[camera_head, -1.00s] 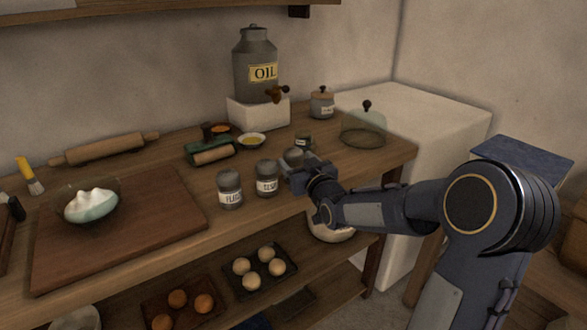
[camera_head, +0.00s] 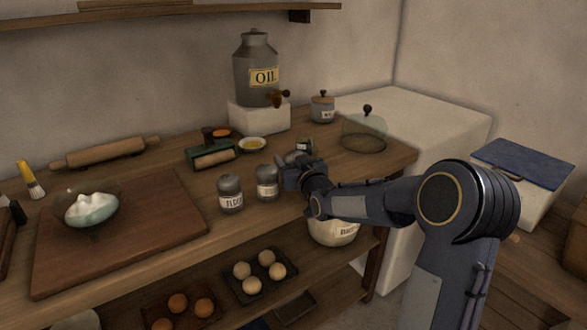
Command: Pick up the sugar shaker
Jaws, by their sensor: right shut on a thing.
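The sugar shaker (camera_head: 266,185) is a small grey jar with a pale label, upright on the wooden counter. The label is hard to read. My right gripper (camera_head: 283,174) is at its right side and shut on it; the dark wrist hides the fingertips, so the exact contact is unclear. The shaker looks to be still on the counter. A similar labelled shaker (camera_head: 230,195) stands just to its left, apart from it. My left gripper is not in view.
A small dark jar (camera_head: 304,145) stands behind my right gripper. The oil urn (camera_head: 254,62) on its white block, a glass dome (camera_head: 364,134) and a lidded pot (camera_head: 322,108) are farther back. A cutting board (camera_head: 150,233) lies to the left.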

